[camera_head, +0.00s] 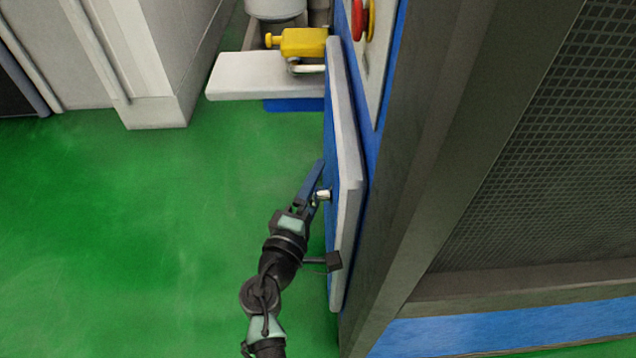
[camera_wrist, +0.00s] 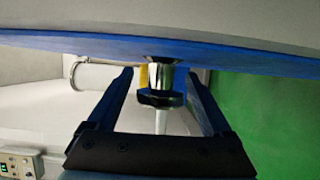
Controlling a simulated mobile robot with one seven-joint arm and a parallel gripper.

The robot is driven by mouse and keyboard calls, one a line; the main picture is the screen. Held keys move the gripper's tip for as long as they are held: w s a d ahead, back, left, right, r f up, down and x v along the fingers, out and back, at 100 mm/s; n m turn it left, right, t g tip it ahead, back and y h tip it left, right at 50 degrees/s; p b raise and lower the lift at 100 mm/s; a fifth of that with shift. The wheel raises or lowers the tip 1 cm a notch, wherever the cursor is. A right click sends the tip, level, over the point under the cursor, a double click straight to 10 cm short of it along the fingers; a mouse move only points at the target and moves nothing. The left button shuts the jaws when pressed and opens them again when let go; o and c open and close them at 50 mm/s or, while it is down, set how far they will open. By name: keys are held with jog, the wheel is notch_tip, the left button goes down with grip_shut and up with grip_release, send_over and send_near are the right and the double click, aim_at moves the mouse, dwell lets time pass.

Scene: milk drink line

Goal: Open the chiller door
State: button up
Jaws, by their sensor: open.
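The chiller door (camera_head: 346,160) is a blue-faced slab with a pale edge, standing against the blue cabinet side in the head view. I cannot tell whether it is fully closed. Its small metal knob (camera_head: 323,194) sticks out to the left. My gripper (camera_head: 317,183) is at the knob, its fingers on either side of it. In the wrist view, the door (camera_wrist: 230,58) spans the top. The knob, with a dark collar (camera_wrist: 160,98), sits between the two open fingers of my gripper (camera_wrist: 159,76), with gaps on both sides.
A dark block (camera_head: 333,261) sits on the door's near lower part, close to my arm. A yellow fitting (camera_head: 303,42) and a pale shelf (camera_head: 265,76) stand beyond the door. A grey mesh-panelled frame (camera_head: 440,160) rises at right. Green floor (camera_head: 130,230) is clear at left.

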jog(key=shift+w+d, duration=0.2)
jog(key=shift+w, duration=0.2)
jog(key=shift+c, duration=0.2)
grip_shut()
